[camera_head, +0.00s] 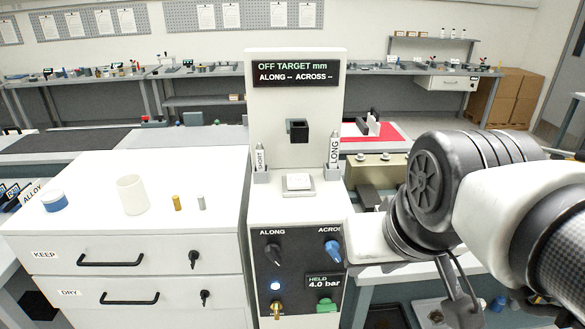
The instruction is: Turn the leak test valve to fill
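A white machine column (297,110) stands in the middle with a dark control panel (296,275) on its front. The panel carries a black ALONG knob (273,254), a blue ACROSS knob (333,251), a lit blue-white button (275,286) and a display (323,282) reading "HELD 4.0 bar". A brass fitting (276,308) and a green part (324,300) sit low on the panel. No leak test valve label is readable, so I cannot tell which part it is. My gripper (460,298) hangs at lower right, apart from the panel; its finger opening is unclear.
A white cabinet (125,230) with KEEP and DRY drawers stands left, holding a white cup (132,194), a blue-banded dish (54,200) and two small cylinders. SHORT (260,164) and LONG (334,152) pieces stand on the machine. My arm fills the right side.

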